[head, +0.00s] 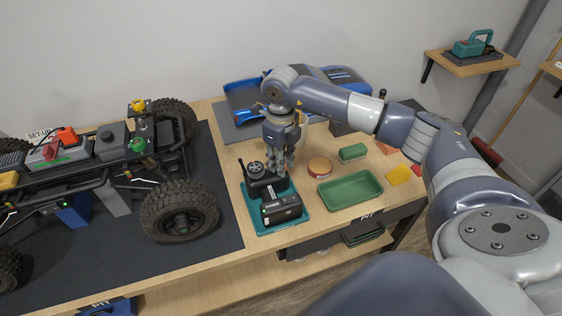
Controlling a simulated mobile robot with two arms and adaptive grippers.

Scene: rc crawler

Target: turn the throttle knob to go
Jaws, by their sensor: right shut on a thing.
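The black controller (262,190) stands on a teal mat (294,221) near the middle of the workbench. It has a thin antenna (242,168) and a round ribbed wheel (256,168) on its left side. My right gripper (281,170) points down at the controller's right side, just right of the wheel. Its fingers are shut on the throttle knob, which is mostly hidden behind them. I cannot read the knob's setting. My left gripper is not in view.
The crawler (100,170) stands on a dark mat to the left. A black power box (282,208) sits in front of the controller. A green tray (350,188), round orange tin (320,167) and green block (352,152) lie to the right. A blue body shell (245,97) is behind.

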